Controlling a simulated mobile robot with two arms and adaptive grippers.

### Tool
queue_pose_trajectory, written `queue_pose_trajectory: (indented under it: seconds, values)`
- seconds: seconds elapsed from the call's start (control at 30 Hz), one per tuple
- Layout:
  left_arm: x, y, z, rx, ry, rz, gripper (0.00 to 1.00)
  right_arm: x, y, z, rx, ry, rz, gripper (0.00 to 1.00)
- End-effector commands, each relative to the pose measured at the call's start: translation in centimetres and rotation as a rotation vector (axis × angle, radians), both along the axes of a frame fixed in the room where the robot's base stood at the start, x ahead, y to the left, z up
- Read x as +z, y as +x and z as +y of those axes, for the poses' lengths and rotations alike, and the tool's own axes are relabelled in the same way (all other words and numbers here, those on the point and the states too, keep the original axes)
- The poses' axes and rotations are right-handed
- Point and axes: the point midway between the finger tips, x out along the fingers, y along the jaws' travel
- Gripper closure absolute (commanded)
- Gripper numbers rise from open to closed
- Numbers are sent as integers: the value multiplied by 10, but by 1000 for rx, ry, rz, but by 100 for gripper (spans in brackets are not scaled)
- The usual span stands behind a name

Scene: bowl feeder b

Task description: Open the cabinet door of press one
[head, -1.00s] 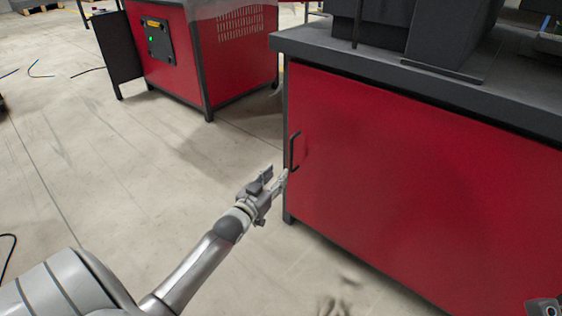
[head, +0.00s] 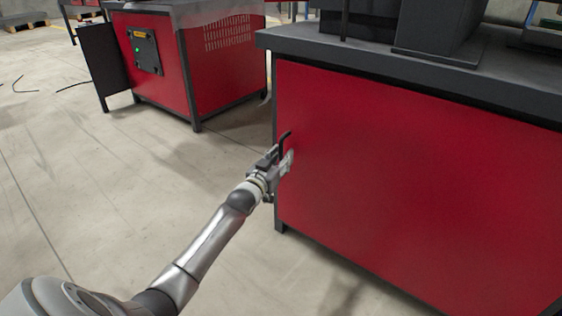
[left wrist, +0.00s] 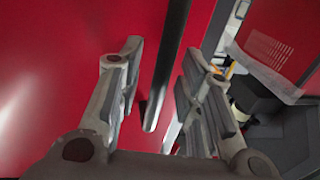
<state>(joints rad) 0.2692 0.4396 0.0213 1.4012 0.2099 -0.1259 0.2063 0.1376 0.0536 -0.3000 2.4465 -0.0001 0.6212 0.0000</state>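The press cabinet's red door (head: 410,190) fills the right of the head view and looks shut. Its dark bar handle (head: 285,138) stands near the door's left edge. My left gripper (head: 283,155) is at the handle and covers its lower part. In the left wrist view the handle bar (left wrist: 167,65) runs between the two spread fingers of the left gripper (left wrist: 160,75), with a gap on both sides. I cannot see either finger touching it. My right gripper is not in view.
A dark grey worktop (head: 350,65) overhangs the door, with machine parts on it. A second red machine (head: 225,75) with a dark open panel (head: 103,65) stands at the back left. The concrete floor (head: 100,190) on the left is clear.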

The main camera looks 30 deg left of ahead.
Motion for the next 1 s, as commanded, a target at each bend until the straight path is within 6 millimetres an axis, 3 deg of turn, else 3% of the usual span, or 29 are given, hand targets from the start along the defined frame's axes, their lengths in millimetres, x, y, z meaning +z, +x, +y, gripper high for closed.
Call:
queue_pose_trajectory:
  seconds: [0.3,0.6,1.0]
  values:
    - [0,2,0,0,0,1,66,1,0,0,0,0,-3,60]
    - [0,2,0,0,0,1,100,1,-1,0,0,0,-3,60]
    - [1,-1,0,3,-1,1,100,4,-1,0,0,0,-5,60]
